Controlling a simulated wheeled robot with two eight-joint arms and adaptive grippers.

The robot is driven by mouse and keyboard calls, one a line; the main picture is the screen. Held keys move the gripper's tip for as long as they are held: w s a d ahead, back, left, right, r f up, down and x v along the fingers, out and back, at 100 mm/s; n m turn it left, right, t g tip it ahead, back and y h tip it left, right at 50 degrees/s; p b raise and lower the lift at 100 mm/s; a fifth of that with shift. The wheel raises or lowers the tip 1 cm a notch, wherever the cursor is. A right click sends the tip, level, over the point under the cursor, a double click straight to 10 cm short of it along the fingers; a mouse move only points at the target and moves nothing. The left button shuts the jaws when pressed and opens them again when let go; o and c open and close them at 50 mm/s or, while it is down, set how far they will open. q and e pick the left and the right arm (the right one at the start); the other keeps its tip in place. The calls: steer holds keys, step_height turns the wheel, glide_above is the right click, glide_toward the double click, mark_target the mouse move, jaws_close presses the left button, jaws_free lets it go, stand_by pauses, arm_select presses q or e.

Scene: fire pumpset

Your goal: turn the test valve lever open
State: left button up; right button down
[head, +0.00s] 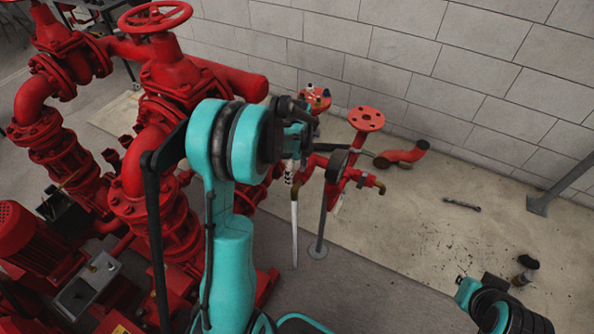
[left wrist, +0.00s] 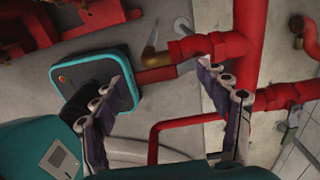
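My left gripper (head: 300,135) is beside the small red test piping (head: 345,165) in the head view. In the left wrist view its two fingers (left wrist: 165,98) are wide apart, with nothing clamped between them. A thin red bent bar (left wrist: 153,142) runs across the lower middle between and behind the fingers; I cannot tell surely whether it is the test valve lever. A red pipe fitting with a brass elbow (left wrist: 150,57) lies beyond the fingertips. My right gripper (head: 525,270) is at the lower right in the head view, far from the piping; its fingers are too small to read.
Large red pump pipes with a handwheel (head: 155,17) crowd the left. A flanged red riser (head: 366,118) stands just right of my left gripper. A grey support post (head: 320,225) stands on the floor. A block wall (head: 450,60) closes the back.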

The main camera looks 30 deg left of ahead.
mark_target(298, 176)
arm_select(q)
step_height(298, 176, up, 12)
stand_by(0.6)
stand_by(0.5)
steer(key=s+d+r+n+t, duration=0.2)
steer(key=s+d+n+t, duration=0.5)
steer(key=s+d+n, duration=0.8)
steer(key=s+n, duration=0.2)
steer(key=shift+d+r+n, duration=0.3)
steer(key=shift+d+r, duration=0.1)
